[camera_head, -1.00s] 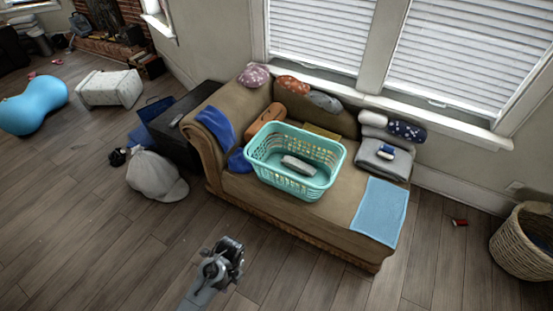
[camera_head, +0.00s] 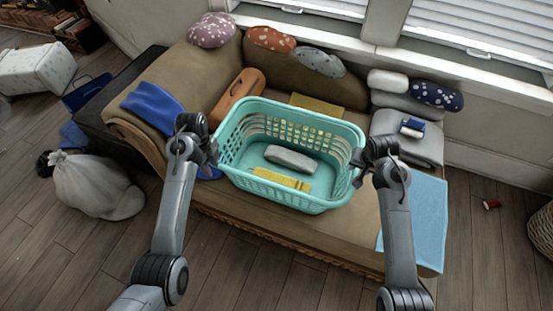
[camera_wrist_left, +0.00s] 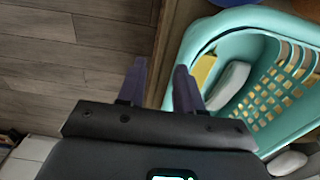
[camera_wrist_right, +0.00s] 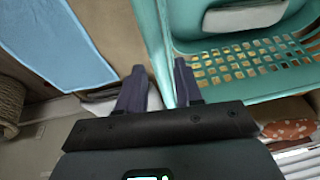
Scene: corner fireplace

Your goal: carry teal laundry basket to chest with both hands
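The teal laundry basket (camera_head: 290,199) stands upright on the tan chaise (camera_head: 240,205). A grey item (camera_head: 291,160) lies in it, and yellow shows through its floor or lies in it. My left gripper (camera_head: 212,150) is at the basket's left end; in the left wrist view its fingers (camera_wrist_left: 160,82) are apart, with the basket rim (camera_wrist_left: 185,45) between them. My right gripper (camera_head: 361,168) is at the right end; its fingers (camera_wrist_right: 159,78) are apart on both sides of the basket wall (camera_wrist_right: 152,35). Whether either touches the wall is unclear. A dark chest-like box (camera_head: 98,118) stands left of the chaise.
A blue cloth (camera_head: 153,104) and orange roll (camera_head: 238,92) lie left of the basket. Folded grey cloth (camera_head: 410,140) and a light blue towel (camera_head: 415,222) lie right. A pale sack (camera_head: 95,186) is on the floor at left. Floor before the chaise is clear.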

